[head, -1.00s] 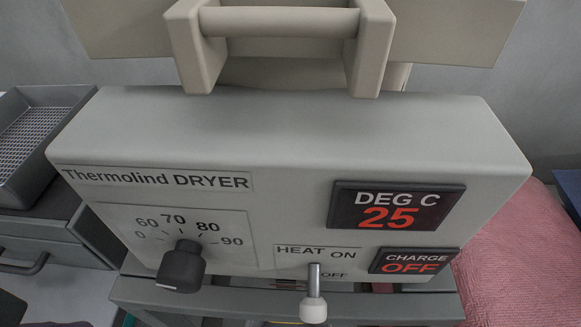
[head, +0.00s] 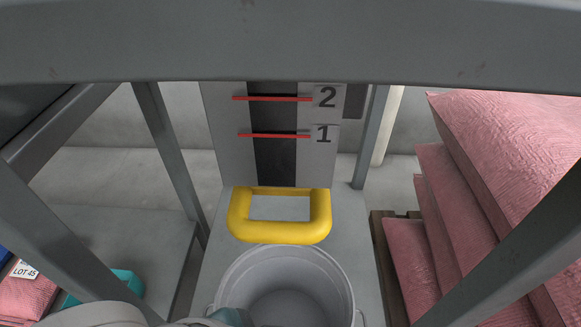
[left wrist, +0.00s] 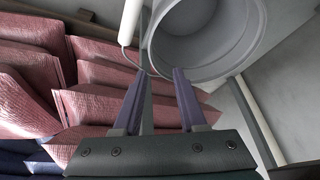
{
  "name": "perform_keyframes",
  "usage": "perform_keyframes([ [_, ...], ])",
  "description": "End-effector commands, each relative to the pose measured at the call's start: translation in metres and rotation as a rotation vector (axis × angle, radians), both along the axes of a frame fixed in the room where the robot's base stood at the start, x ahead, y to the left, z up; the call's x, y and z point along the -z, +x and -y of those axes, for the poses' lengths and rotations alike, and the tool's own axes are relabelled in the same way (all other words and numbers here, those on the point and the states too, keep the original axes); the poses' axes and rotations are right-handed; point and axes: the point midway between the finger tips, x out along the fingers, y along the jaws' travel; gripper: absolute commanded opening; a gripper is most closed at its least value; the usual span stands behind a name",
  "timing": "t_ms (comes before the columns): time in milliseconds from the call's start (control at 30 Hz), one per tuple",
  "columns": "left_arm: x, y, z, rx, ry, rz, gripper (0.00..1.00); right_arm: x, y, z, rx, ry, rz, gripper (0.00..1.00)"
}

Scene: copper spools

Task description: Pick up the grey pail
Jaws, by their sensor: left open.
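The grey pail (head: 292,292) stands at the bottom middle of the head view, its round open mouth facing up and its lower part cut off by the frame. It also shows at the top of the left wrist view (left wrist: 205,38). Beside it there, a pale grip (left wrist: 131,22) sits on a thin wire. My left gripper (left wrist: 161,72) is open, its two purple fingers close to the pail's near rim; I cannot tell whether they touch it. Part of my left arm shows at the bottom edge of the head view. My right gripper is in no view.
A yellow ring-shaped frame (head: 279,236) is just behind the pail, before a panel (head: 222,150) with red marks. Grey metal legs and a crossbar (head: 290,45) frame the space. Stacked pink sacks (head: 505,140) stand on the right. A teal object (head: 118,288) is at lower left.

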Motion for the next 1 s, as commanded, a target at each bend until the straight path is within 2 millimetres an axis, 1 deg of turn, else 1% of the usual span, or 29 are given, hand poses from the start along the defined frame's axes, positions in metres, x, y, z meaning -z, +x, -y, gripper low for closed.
perform_keyframes([
  [33,0.033,0.001,0.002,0.034,0.011,0.009,0.41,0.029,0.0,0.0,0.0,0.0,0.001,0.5],
  [100,0.048,0.0,0.004,0.071,0.021,0.014,0.41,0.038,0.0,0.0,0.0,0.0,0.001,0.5],
  [267,0.065,0.0,0.007,0.108,0.032,0.02,0.41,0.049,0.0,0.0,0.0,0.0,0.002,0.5],
  [500,0.098,0.007,0.019,0.111,0.032,0.02,0.41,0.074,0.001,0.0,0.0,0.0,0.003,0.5],
  [667,0.108,0.01,0.023,0.111,0.031,0.02,0.41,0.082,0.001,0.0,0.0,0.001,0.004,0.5],
  [900,0.143,0.016,0.033,0.109,0.031,0.021,0.41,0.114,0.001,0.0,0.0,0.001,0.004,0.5],
  [1000,0.151,0.018,0.036,0.109,0.032,0.02,0.41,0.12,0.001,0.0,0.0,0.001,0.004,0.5],
])
